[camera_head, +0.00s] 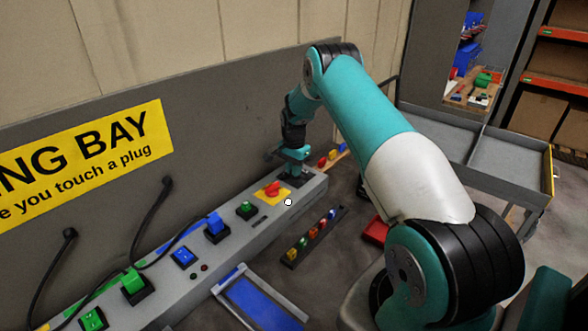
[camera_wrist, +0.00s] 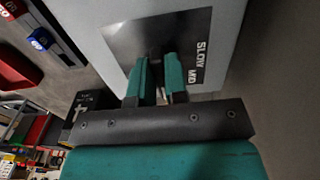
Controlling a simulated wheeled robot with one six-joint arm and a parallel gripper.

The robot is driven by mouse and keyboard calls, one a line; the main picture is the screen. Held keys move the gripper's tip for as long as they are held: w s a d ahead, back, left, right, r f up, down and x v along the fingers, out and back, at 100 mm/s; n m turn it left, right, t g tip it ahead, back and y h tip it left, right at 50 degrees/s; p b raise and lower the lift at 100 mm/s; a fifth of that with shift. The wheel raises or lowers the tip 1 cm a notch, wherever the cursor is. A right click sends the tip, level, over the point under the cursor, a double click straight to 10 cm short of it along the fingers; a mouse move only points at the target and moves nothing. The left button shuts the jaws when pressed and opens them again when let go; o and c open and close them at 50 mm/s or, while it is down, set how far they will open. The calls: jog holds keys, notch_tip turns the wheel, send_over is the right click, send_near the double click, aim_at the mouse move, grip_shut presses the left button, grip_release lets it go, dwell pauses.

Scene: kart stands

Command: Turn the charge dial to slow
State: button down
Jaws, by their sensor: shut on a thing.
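The charge dial's dark plate (camera_wrist: 122,42) is in the upper middle of the wrist view, with a label (camera_wrist: 200,48) reading "SLOW" and "MID" at its right. My gripper (camera_wrist: 158,68) is shut on the black dial knob (camera_wrist: 155,52); its two teal fingers sit on either side of the knob. The fingers and the angle hide most of the knob, so where it points cannot be told. In the head view my gripper (camera_head: 295,168) reaches down onto the far right end of the grey console (camera_head: 262,226).
Left of the dial on the console are a red switch on a yellow plate (camera_head: 269,200), a green button (camera_head: 246,209), and blue (camera_head: 215,226) and green (camera_head: 133,283) plugs. A strip of coloured pieces (camera_head: 313,236) lies in front. The wall (camera_head: 240,110) stands close behind.

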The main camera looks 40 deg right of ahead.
jog(key=n+b, duration=0.1)
jog(key=n, duration=0.1)
jog(key=n+b, duration=0.1)
jog(key=b, duration=0.1)
jog(key=shift+s+d+f+n, duration=0.1)
jog(key=shift+s+f+n, duration=0.05)
jog(key=shift+n, duration=0.25)
jog(key=n+b, duration=0.2)
jog(key=n, duration=0.2)
jog(key=shift+s+d+n+b, duration=0.1)
jog(key=shift+s+n+b, duration=0.05)
jog(key=shift+n+b, duration=0.2)
jog(key=n, duration=0.1)
jog(key=n+b, duration=0.1)
jog(key=n, duration=0.3)
jog(key=shift+s+d+b, duration=0.1)
jog(key=shift+d+b, duration=0.15)
jog(key=shift+b, duration=0.1)
jog(key=shift+d+r+n+b, duration=0.1)
jog(key=shift+n+b, duration=0.1)
jog(key=shift+n, duration=0.95)
jog(key=shift+d+r+n+b, duration=0.1)
jog(key=shift+n+b, duration=0.1)
jog(key=shift+n, duration=0.9)
jog(key=c, duration=1.1)
grip_release()
jog(key=shift+c, duration=0.2)
